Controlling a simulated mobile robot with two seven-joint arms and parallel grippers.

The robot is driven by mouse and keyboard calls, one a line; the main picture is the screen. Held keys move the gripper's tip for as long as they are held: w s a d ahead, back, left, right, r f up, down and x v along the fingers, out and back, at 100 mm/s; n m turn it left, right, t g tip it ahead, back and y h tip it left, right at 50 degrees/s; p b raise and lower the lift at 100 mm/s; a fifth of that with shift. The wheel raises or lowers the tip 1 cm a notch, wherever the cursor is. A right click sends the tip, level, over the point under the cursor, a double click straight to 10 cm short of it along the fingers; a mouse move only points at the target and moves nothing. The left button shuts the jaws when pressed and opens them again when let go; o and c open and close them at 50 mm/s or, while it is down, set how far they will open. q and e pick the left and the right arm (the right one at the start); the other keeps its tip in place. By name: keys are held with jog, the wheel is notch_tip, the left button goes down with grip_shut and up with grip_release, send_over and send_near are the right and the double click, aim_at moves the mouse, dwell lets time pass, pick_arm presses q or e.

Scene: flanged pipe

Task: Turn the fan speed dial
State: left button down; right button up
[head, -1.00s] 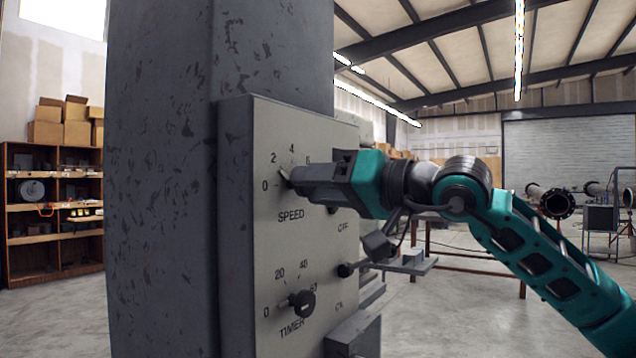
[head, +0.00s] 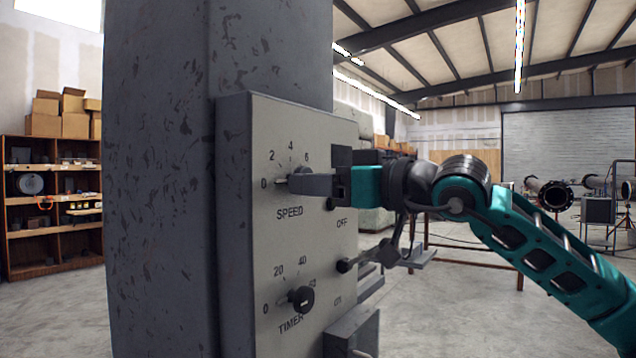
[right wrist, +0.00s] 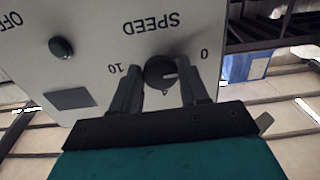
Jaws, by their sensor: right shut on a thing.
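The grey control panel (head: 262,240) is mounted on a scuffed dark column. Its speed dial (head: 299,172) is at the upper part, mostly hidden behind my right gripper (head: 292,184) in the head view. In the right wrist view the black speed dial (right wrist: 160,72) sits between the two fingers of my right gripper (right wrist: 165,85), which are closed on its sides. The label SPEED and the marks 0 and 10 show upside down around it. My left gripper is not in view.
The timer dial (head: 301,299) is lower on the same panel. A grey box (head: 352,335) juts out at the panel's lower right. Wooden shelves (head: 50,238) stand far left, with open floor between.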

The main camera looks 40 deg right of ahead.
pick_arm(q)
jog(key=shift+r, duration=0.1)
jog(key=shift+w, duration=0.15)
pick_arm(e)
jog(key=o, duration=1)
pick_arm(q)
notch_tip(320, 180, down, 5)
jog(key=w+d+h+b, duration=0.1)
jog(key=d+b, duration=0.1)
jog(key=b, duration=0.8)
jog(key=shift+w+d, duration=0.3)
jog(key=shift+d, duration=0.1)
pick_arm(e)
jog(key=v, duration=1.3)
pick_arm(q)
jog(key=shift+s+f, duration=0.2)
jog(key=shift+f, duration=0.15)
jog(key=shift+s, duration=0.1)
